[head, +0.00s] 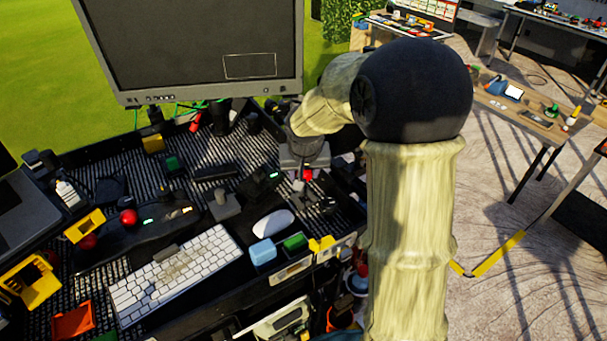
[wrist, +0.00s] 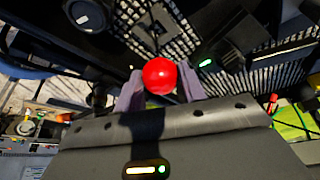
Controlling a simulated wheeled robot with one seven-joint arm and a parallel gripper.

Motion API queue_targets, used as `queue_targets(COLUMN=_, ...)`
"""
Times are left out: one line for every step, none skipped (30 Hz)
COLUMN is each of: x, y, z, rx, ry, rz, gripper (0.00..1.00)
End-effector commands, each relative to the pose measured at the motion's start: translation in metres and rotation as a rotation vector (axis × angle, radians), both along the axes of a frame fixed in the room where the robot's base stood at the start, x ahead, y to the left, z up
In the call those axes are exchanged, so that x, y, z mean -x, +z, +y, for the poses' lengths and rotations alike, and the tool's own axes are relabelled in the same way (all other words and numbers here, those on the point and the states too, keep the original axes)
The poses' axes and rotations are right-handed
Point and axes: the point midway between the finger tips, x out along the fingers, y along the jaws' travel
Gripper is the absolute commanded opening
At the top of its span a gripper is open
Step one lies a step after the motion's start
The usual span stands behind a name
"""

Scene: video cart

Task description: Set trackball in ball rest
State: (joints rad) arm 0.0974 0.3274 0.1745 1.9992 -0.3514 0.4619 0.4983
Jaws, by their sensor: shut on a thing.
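A red trackball (wrist: 160,75) is pinched between the two pale fingers of my gripper (wrist: 160,88) in the wrist view. In the head view, my gripper (head: 307,168) points down over the back right of the cart's ribbed top, with the red of the ball (head: 307,175) showing at its tip. My arm hides part of the cart there. I cannot tell for certain which fixture is the ball rest.
A monitor (head: 190,45) stands at the back. A black control panel (head: 150,232) with a red ball (head: 128,217), a white keyboard (head: 172,272), a white mouse (head: 273,224) and a light-blue block (head: 262,251) crowd the cart. Yellow pieces (head: 321,245) sit at the front edge.

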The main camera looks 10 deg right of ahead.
Motion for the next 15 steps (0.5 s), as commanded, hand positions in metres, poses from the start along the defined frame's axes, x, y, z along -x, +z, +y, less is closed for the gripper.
queue_targets(x=0.000, y=0.001, z=0.000, rx=0.000, ry=0.000, rz=-0.001, gripper=0.18)
queue_targets(x=0.000, y=0.001, z=0.000, rx=0.000, ry=0.000, rz=-0.001, gripper=0.18)
queue_targets(x=0.000, y=0.001, z=0.000, rx=0.000, ry=0.000, rz=-0.001, gripper=0.18)
queue_targets(x=0.000, y=0.001, z=0.000, rx=0.000, ry=0.000, rz=-0.001, gripper=0.18)
queue_targets(x=0.000, y=0.001, z=0.000, rx=0.000, ry=0.000, rz=-0.001, gripper=0.18)
queue_targets(x=0.000, y=0.001, z=0.000, rx=0.000, ry=0.000, rz=-0.001, gripper=0.18)
queue_targets(x=0.000, y=0.001, z=0.000, rx=0.000, ry=0.000, rz=-0.001, gripper=0.18)
queue_targets(x=0.000, y=0.001, z=0.000, rx=0.000, ry=0.000, rz=-0.001, gripper=0.18)
queue_targets(x=0.000, y=0.001, z=0.000, rx=0.002, ry=0.001, rz=-0.002, gripper=0.18)
queue_targets(x=0.001, y=0.001, z=0.001, rx=0.002, ry=0.002, rz=-0.002, gripper=0.18)
queue_targets(x=0.001, y=0.000, z=0.001, rx=0.001, ry=0.001, rz=-0.001, gripper=0.18)
queue_targets(x=0.001, y=-0.002, z=0.000, rx=0.001, ry=0.001, rz=-0.001, gripper=0.18)
queue_targets(x=0.001, y=-0.004, z=0.000, rx=0.001, ry=0.001, rz=-0.001, gripper=0.18)
queue_targets(x=0.001, y=-0.006, z=0.000, rx=0.001, ry=0.001, rz=-0.001, gripper=0.18)
queue_targets(x=0.001, y=-0.009, z=0.000, rx=0.001, ry=0.001, rz=-0.001, gripper=0.18)
